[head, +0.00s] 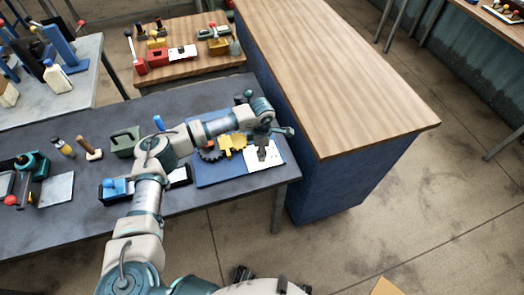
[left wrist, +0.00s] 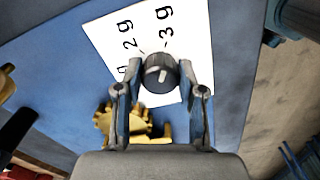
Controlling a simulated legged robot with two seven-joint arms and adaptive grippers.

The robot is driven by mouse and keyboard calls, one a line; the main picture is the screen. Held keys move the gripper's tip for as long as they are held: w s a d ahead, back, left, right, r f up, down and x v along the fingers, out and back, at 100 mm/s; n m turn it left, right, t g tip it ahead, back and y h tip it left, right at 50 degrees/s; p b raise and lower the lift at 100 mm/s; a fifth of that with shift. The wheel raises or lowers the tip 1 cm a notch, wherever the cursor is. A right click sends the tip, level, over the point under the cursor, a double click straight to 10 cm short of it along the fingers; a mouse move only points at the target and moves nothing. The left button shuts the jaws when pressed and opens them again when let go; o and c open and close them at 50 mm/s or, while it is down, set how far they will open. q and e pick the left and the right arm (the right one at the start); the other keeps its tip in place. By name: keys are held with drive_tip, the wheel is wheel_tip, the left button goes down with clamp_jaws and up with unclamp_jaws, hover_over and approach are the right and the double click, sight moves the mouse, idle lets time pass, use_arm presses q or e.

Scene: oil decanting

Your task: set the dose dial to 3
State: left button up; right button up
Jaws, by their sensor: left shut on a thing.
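The dose dial (left wrist: 160,73) is a dark round knob with a pale pointer mark, on a white card printed with "2 g" and "3 g" (left wrist: 165,25) in the left wrist view. My left gripper (left wrist: 157,80) has one finger on each side of the knob and is shut on it. I cannot tell exactly which label the pointer lines up with. In the head view my left gripper (head: 262,150) is over the white card (head: 270,158) on the blue board (head: 222,172) and hides the knob. I do not make out my right gripper.
A yellow gear piece (head: 232,143) stands on the board left of the card; it also shows in the left wrist view (left wrist: 122,122). A dark tray (head: 182,176), a green holder (head: 124,141) and a wooden-handled tool (head: 88,148) are farther left. A bare wooden counter (head: 340,80) stands right.

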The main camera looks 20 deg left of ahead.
use_arm(q)
drive_tip(key=shift+w+r, duration=0.15)
drive_tip(key=shift+r, duration=0.05)
drive_tip(key=o, duration=1.1)
drive_tip(key=shift+o, duration=0.2)
drive_tip(key=shift+f, duration=0.15)
drive_tip(key=shift+r, duration=0.45)
wheel_tip(320, 180, up, 11)
